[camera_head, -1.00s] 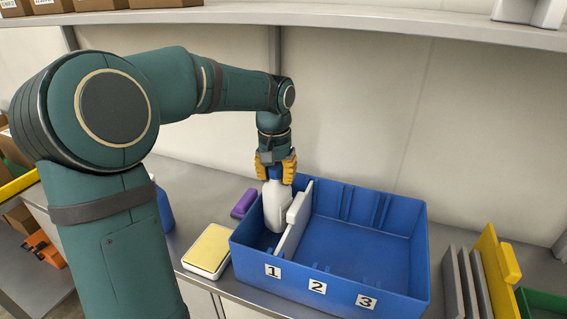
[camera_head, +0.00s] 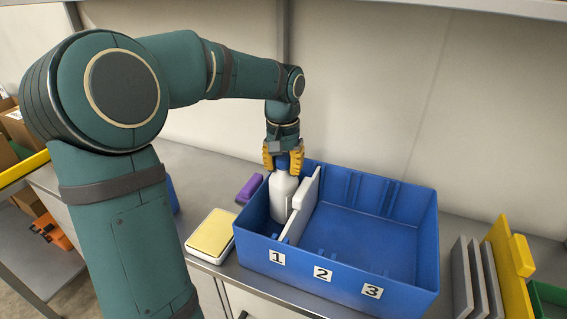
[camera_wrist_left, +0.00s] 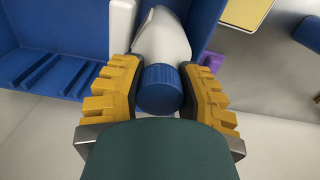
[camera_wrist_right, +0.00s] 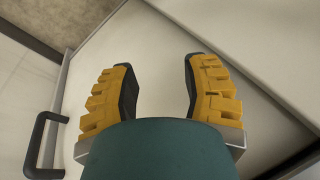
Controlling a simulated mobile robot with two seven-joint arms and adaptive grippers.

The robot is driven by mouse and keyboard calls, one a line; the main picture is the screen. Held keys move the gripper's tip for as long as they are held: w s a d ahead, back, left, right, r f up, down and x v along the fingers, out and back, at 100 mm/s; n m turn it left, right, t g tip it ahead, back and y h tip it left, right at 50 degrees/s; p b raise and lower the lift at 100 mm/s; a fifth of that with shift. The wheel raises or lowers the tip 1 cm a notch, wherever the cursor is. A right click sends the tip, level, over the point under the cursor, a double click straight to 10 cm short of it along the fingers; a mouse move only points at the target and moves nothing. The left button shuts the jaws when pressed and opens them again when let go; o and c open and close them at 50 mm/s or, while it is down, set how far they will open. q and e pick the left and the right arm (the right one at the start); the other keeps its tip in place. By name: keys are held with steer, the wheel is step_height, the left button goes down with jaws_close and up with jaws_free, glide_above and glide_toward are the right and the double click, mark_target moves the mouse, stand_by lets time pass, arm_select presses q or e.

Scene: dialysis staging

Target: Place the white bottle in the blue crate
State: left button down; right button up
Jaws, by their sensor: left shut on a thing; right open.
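The white bottle (camera_head: 282,196) with a blue cap is upright inside the blue crate (camera_head: 330,278), in the compartment labelled 1, left of a white divider (camera_head: 301,208). My left gripper (camera_head: 283,158) is above it, shut on the blue cap. In the left wrist view the yellow fingers stand on both sides of the cap (camera_wrist_left: 160,88), with the white body (camera_wrist_left: 165,38) beyond it.
A yellow-topped white block (camera_head: 210,236) and a purple item (camera_head: 249,188) lie left of the crate. Grey panels (camera_head: 468,280) and a yellow panel (camera_head: 508,268) stand at its right. Compartments 2 and 3 look empty. A dark handle (camera_wrist_right: 42,145) is near my right gripper.

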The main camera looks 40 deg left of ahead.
arm_select(q)
steer(key=shift+f, duration=0.1)
steer(key=c, duration=0.7)
jaws_free()
steer(key=shift+o, duration=0.2)
step_height(320, 180, up, 7)
steer(key=shift+r+p, duration=0.15)
steer(key=shift+p, duration=1.1)
steer(key=shift+r, duration=0.7)
